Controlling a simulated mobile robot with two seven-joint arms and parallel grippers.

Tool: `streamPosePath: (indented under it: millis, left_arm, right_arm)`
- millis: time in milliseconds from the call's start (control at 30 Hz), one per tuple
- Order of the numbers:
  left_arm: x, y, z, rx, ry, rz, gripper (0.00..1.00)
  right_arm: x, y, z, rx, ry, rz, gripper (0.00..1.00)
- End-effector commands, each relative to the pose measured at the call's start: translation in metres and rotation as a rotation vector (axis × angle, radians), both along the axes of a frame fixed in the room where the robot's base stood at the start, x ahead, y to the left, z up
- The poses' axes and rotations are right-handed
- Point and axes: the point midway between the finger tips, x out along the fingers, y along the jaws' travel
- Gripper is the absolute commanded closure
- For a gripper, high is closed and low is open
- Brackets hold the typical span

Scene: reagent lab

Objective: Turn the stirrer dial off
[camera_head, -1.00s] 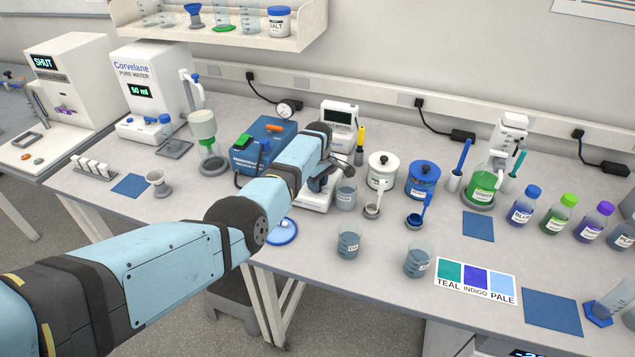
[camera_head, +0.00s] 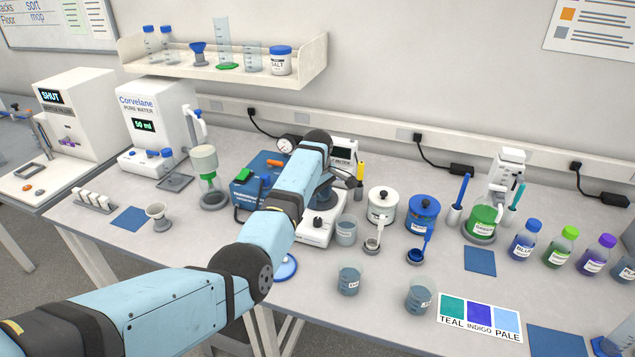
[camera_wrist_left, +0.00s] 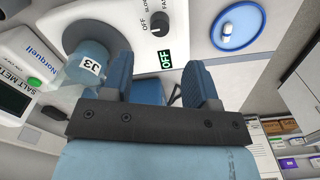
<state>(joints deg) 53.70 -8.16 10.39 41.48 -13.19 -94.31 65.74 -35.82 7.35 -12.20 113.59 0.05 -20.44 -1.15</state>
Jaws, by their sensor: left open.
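The white stirrer (camera_head: 315,230) stands on the bench just right of the blue unit, partly hidden by my left arm. Its black dial (camera_wrist_left: 160,24) shows in the left wrist view, with OFF, SLOW and FAST printed around it. I cannot clearly tell where the dial points. My left gripper (camera_wrist_left: 160,80) is open and empty, its two blue fingers apart and below the dial in that picture. In the head view the fingertips are hard to make out beside the arm. My right gripper is not in view.
A beaker labelled J3 (camera_wrist_left: 90,68) is close to the left finger in the wrist view. In the head view a beaker (camera_head: 346,231), a white jar (camera_head: 382,206) and a blue jar (camera_head: 421,215) stand right of the stirrer. A blue round dish (camera_head: 286,267) lies in front.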

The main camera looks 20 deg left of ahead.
Motion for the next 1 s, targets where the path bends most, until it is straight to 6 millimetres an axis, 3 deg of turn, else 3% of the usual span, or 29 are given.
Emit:
streamPosePath:
  millis: [200, 400, 867, 1000]
  left_arm:
    - [0.001, 0.000, 0.040, 0.001, -0.004, 0.001, 0.46]
    - [0.000, 0.000, 0.055, 0.001, -0.001, 0.000, 0.46]
    - [-0.001, 0.001, 0.056, 0.001, 0.000, 0.000, 0.46]
    - [-0.012, 0.011, 0.036, 0.007, -0.007, -0.023, 0.46]
  right_arm:
    - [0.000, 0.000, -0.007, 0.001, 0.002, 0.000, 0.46]
    - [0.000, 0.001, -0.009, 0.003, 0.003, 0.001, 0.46]
    - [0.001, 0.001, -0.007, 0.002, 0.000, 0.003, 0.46]
    - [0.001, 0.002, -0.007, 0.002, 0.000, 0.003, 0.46]
